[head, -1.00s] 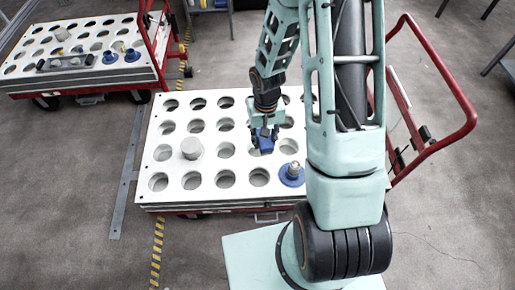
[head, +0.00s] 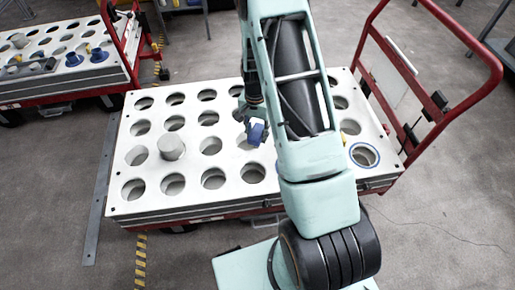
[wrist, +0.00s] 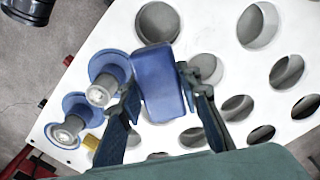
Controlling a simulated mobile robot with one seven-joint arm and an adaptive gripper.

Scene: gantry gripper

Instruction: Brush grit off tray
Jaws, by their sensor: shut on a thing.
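A white tray with round holes (head: 195,200) lies on a red-framed cart. It also fills much of the wrist view (wrist: 210,32). My gripper (head: 254,125) is over the middle of the tray. It is shut on a blue block (wrist: 160,85), held between both fingers; the block shows small in the head view (head: 257,133). No bristles show on it. I cannot tell whether it touches the tray. I cannot make out grit on the tray.
A pale cylinder (head: 171,147) stands on the tray's left part. A blue ring (head: 364,155) sits at its right end. Two blue flanged parts with metal posts (wrist: 103,92) (wrist: 70,128) stand left of my gripper. A red handle (head: 490,60) rises at right; another cart (head: 60,88) stands back left.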

